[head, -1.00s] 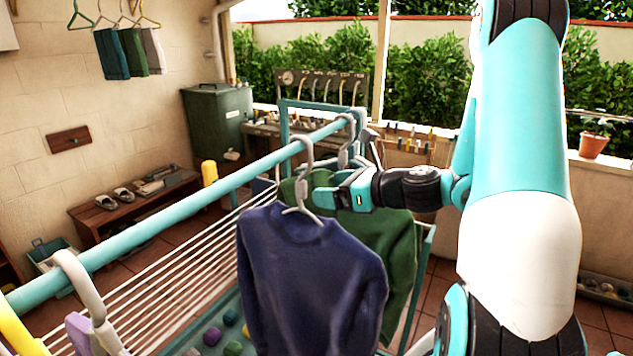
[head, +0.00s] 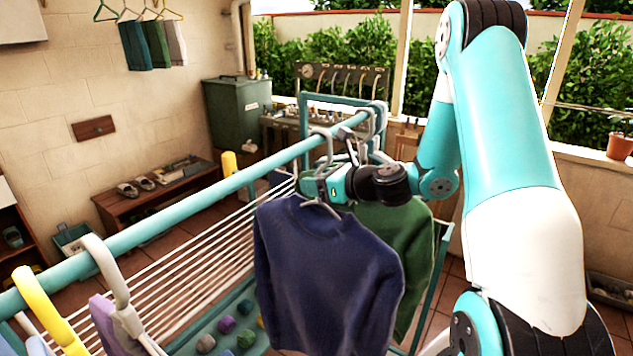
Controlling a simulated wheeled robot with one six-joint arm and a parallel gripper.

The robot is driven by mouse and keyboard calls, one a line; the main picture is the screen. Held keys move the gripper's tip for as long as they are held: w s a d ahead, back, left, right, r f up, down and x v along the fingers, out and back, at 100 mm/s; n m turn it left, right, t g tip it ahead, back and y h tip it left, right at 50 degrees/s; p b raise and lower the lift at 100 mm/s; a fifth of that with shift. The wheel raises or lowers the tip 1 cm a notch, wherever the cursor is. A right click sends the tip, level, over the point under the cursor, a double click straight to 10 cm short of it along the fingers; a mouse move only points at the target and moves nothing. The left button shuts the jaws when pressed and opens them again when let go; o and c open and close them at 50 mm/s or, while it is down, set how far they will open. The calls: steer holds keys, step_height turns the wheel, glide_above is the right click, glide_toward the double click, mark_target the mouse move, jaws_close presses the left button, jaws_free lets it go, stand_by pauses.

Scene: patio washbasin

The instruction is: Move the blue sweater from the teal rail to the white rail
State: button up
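The blue sweater (head: 325,265) hangs from a grey hanger (head: 322,150) on the teal rail (head: 215,192). The hook is still over the rail. A green sweater (head: 412,240) hangs right behind it, partly hidden by the blue one. My gripper (head: 318,186) is at the neck of the blue sweater's hanger, just below the hook and above the collar. Its fingers overlap the hanger neck in the picture, and I cannot tell whether they are closed on it. I cannot make out a white rail in this view.
More hangers, one yellow (head: 48,310) and one grey (head: 105,265), hang on the near left of the teal rail. A drying rack with white lines (head: 190,262) lies below. A dark green bin (head: 238,115) and a wooden bench (head: 150,205) stand by the wall.

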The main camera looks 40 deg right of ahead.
mark_target(317, 172)
jaws_close()
steer(key=shift+r, duration=0.1)
steer(key=shift+r+p, duration=1.5)
steer(key=shift+p, duration=0.3)
